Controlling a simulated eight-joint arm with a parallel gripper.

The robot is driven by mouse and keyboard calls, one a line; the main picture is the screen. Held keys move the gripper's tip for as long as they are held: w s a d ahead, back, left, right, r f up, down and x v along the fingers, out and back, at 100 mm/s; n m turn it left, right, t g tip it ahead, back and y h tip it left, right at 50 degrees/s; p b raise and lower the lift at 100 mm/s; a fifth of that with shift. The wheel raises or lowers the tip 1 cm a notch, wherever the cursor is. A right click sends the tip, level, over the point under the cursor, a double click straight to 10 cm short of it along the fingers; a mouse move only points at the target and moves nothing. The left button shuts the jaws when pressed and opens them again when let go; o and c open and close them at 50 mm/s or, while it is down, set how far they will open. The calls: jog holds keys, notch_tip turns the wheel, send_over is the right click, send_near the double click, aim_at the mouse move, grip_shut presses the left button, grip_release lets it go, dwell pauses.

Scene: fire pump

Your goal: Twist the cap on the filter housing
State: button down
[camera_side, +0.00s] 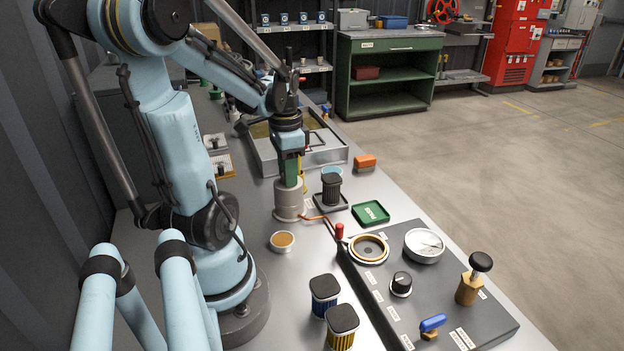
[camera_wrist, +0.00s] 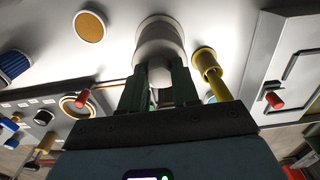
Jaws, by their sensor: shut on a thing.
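The filter housing (camera_side: 288,204) is a grey upright cylinder on the bench, left of centre in the side view. It also shows in the wrist view (camera_wrist: 160,36), top centre. My gripper (camera_side: 289,182) points down over it, with its green fingers at the housing's top. In the wrist view my gripper (camera_wrist: 159,74) is shut on a pale grey knob-like part, apparently the cap (camera_wrist: 160,77), with one finger on each side. The fingers hide much of the cap, so its seating and turn angle cannot be told.
A thin orange rod with a red end (camera_side: 339,231) sticks out beside the housing. A black filter (camera_side: 331,189) stands close right. A tan-topped round dish (camera_side: 282,241), blue filter (camera_side: 325,292) and yellow filter (camera_side: 341,325) stand nearer. A control panel (camera_side: 455,315) fills the bench's front right.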

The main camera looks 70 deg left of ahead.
jog(key=m, duration=0.5)
dwell(0.3)
jog(key=m, duration=0.6)
jog(key=c, duration=0.5)
grip_release()
jog(key=shift+r, duration=3.45)
